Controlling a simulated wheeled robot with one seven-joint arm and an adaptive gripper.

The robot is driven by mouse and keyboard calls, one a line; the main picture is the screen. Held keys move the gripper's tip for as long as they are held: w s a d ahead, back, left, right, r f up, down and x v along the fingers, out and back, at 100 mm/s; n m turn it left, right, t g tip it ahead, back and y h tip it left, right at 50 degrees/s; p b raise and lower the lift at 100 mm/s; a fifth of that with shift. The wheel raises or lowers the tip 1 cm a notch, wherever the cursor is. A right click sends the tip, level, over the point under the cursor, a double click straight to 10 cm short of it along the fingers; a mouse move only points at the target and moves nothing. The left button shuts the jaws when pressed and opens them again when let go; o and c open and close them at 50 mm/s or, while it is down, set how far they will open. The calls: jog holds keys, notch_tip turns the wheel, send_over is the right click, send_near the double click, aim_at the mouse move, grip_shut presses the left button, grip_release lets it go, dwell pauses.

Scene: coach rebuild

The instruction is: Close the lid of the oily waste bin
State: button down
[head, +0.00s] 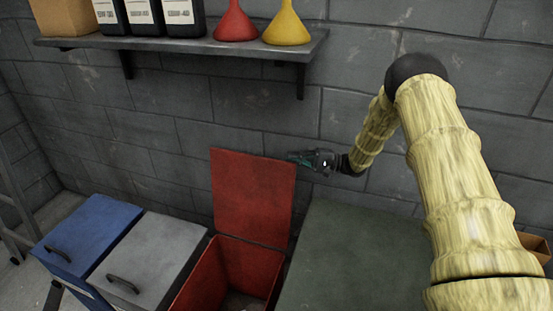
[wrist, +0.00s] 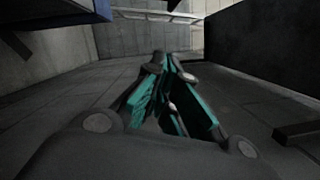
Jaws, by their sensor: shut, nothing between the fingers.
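The oily waste bin appears to be the red bin (head: 213,272), standing open at the bottom middle of the head view. Its red lid (head: 252,195) is raised about upright at the back, near the wall. My gripper (head: 292,157) is shut and empty, at the lid's upper right edge; I cannot tell whether it touches. In the wrist view my gripper (wrist: 160,62) shows its teal-lined fingers closed together. A large dark panel (wrist: 265,65) at the right of the wrist view may be the lid.
A blue-lidded bin (head: 90,228) and a grey-lidded bin (head: 148,255), both closed, stand to the left. A dark green surface (head: 350,260) lies to the right. A wall shelf (head: 200,45) above holds bottles, a red funnel (head: 235,22) and a yellow funnel (head: 286,25).

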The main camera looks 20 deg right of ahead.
jog(key=a+r+p, duration=0.2)
jog(key=a, duration=0.8)
jog(key=shift+w+a+p, duration=0.15)
jog(key=shift+a+p, duration=0.15)
jog(key=shift+p, duration=0.05)
jog(key=shift+r, duration=0.1)
jog(key=shift+a+r, duration=0.1)
jog(key=shift+a, duration=0.1)
